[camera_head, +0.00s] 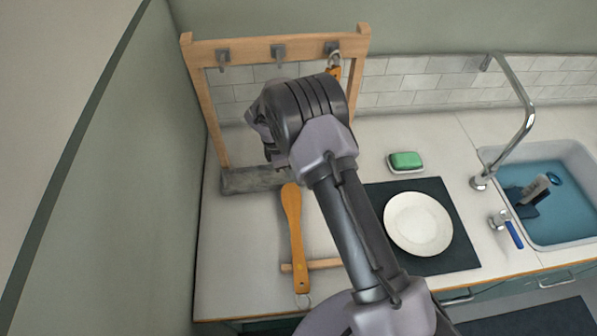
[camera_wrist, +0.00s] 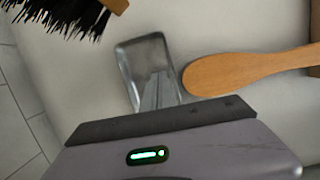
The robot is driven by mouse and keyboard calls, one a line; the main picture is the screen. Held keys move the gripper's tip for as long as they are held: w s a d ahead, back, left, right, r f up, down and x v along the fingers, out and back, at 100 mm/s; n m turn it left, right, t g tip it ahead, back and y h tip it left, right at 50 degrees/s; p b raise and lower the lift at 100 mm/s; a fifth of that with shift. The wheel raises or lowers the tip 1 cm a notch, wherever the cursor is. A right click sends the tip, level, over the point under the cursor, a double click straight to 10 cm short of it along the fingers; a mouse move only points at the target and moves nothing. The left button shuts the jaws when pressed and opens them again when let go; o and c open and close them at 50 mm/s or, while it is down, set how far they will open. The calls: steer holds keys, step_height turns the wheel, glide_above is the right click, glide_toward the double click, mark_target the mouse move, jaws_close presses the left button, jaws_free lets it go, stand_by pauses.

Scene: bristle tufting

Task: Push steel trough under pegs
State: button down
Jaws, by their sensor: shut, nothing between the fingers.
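The steel trough (camera_head: 250,181) is a long, grey, shallow piece lying across the counter at the foot of a wooden peg frame (camera_head: 205,95). Its near-right end (camera_wrist: 140,54) shows in the wrist view, beside the head of a wooden spoon. Three dark pegs (camera_head: 278,53) line the frame's top bar. A brush (camera_wrist: 68,14) with black bristles hangs at the right peg, mostly hidden by my arm in the head view. My gripper (camera_head: 277,163) is shut and empty, pointing down by the trough. Whether it touches the trough I cannot tell.
The wooden spoon (camera_head: 294,235) lies across a thin wooden stick (camera_head: 325,264). A white plate (camera_head: 418,223) sits on a dark mat (camera_head: 455,240). A green soap (camera_head: 405,160) lies in a dish, and a filled sink (camera_head: 560,205) with a tap is at right. The counter left of the spoon is clear.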

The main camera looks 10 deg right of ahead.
steer(key=d+p+v, duration=0.1)
steer(key=d+v, duration=0.1)
steer(key=v, duration=0.4)
step_height(320, 180, up, 2)
steer(key=y+b, duration=0.6)
steer(key=y, duration=0.1)
glide_above(234, 193)
steer(key=a, duration=0.6)
steer(key=shift+n, duration=0.4)
steer(key=b+x, duration=0.1)
steer(key=x, duration=0.2)
steer(key=b+x, duration=0.1)
steer(key=x, duration=0.2)
steer(key=b+x, duration=0.1)
steer(key=x, duration=0.2)
steer(key=shift+w+d+f, duration=0.15)
steer(key=shift+d+f, duration=0.15)
steer(key=d+b, duration=0.1)
steer(key=d, duration=0.2)
steer(key=shift+w+d, duration=0.15)
steer(key=shift+d, duration=0.25)
steer(key=shift+d+r, duration=0.1)
steer(key=shift+d, duration=0.05)
steer(key=d+b, duration=0.1)
steer(key=d, duration=0.5)
steer(key=shift+w+d, duration=0.1)
steer(key=shift+w, duration=0.1)
